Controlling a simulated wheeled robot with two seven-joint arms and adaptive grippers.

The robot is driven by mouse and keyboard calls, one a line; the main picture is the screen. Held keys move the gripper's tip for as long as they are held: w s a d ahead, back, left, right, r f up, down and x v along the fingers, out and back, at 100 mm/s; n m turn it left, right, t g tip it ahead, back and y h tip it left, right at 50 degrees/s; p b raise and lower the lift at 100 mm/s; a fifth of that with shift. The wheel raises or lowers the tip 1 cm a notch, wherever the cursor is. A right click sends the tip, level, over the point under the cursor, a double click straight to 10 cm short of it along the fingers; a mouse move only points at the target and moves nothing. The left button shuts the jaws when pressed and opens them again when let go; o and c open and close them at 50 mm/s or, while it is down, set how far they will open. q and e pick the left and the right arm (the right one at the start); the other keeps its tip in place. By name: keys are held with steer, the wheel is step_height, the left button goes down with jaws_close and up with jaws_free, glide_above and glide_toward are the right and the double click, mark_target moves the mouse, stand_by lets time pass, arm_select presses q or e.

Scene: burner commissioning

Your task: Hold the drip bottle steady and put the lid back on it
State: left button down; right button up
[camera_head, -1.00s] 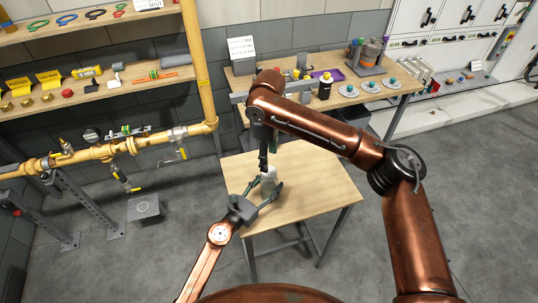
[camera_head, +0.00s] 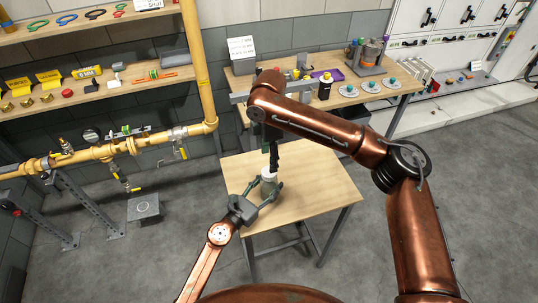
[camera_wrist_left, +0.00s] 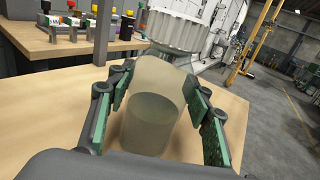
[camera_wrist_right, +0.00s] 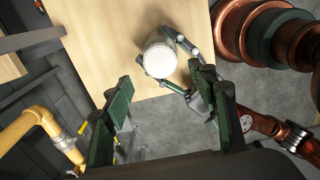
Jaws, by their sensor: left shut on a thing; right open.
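The drip bottle (camera_wrist_left: 152,112) is pale and translucent and stands on the small wooden table, with cloudy contents low inside. My left gripper (camera_head: 264,190) is shut on its sides; its green pads show in the left wrist view. The white ribbed lid (camera_wrist_left: 178,32) sits at the bottle's top; I cannot tell whether it is fully seated. From above, in the right wrist view, the lid (camera_wrist_right: 160,60) is a round white disc. My right gripper (camera_wrist_right: 162,80) is open and empty above the lid, apart from it. It is dark and edge-on in the head view (camera_head: 273,160).
The small wooden table (camera_head: 325,185) is clear around the bottle. Behind it, a workbench (camera_head: 400,92) holds a purple tray (camera_head: 330,75), discs and small parts. A yellow gas pipe (camera_head: 95,150) runs along the left, below a shelf (camera_head: 110,92) of fittings.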

step_height(320, 180, down, 8)
steer(key=shift+r, duration=0.25)
steer(key=c, duration=1.2)
steer(key=m, duration=0.4)
steer(key=shift+m, duration=0.4)
steer(key=o, duration=1.3)
steer(key=shift+r, duration=0.1)
steer(key=shift+r, duration=2.2)
steer(key=shift+c, duration=0.2)
